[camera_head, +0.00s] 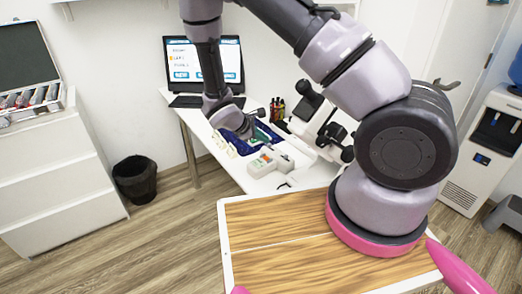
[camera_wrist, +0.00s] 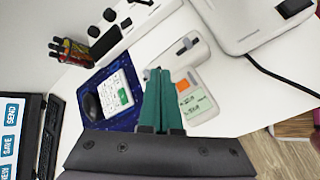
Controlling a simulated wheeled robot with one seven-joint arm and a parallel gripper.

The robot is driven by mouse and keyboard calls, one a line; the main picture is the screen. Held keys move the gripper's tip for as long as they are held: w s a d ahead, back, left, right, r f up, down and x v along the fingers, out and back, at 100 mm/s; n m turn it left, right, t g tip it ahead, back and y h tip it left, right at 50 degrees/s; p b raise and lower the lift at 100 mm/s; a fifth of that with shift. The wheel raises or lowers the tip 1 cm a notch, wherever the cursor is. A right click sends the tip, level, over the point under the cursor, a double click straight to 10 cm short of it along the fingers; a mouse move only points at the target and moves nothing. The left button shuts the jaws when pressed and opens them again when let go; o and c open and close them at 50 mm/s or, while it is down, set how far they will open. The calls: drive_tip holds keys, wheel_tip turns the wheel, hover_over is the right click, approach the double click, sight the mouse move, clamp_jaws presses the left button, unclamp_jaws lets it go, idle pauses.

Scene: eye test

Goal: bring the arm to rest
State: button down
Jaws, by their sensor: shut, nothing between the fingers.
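My gripper (camera_head: 264,135) hangs over the white desk in the head view, at the end of my bent arm. In the wrist view its teal fingers (camera_wrist: 160,88) are together with nothing between them. They point over the desk, in front of a white handheld device (camera_wrist: 197,100) with a greenish screen and an orange button. I cannot tell how high the fingertips are above the desk. The device also shows in the head view (camera_head: 270,163), beside the gripper.
A blue mat (camera_wrist: 127,121) with a white panel and a dark rounded object lies close by. A pen holder (camera_head: 277,109), a white instrument (camera_head: 312,117) and a monitor (camera_head: 203,62) stand on the desk. A black bin (camera_head: 135,180) stands on the floor, left of the desk.

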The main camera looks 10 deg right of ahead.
drive_tip(key=s+d+r+m+g+y, duration=0.15)
drive_tip(key=r+m, duration=0.25)
drive_tip(key=r, duration=0.4)
drive_tip(key=s+d+r+m+y, duration=0.1)
drive_tip(key=s+d+r+m, duration=0.15)
drive_tip(key=r, duration=0.45)
drive_tip(key=s+d+r+m+g+y, duration=0.1)
drive_tip(key=d+r+m+y, duration=0.2)
drive_tip(key=r, duration=0.5)
drive_tip(key=s+r+m+t+y, duration=0.4)
drive_tip(key=s+r+m, duration=0.5)
drive_tip(key=s+r, duration=0.6)
wheel_tip(320, 180, up, 5)
drive_tip(key=shift+s+f+t+y, duration=0.2)
drive_tip(key=shift+s+t+y, duration=0.2)
drive_tip(key=shift+t, duration=0.25)
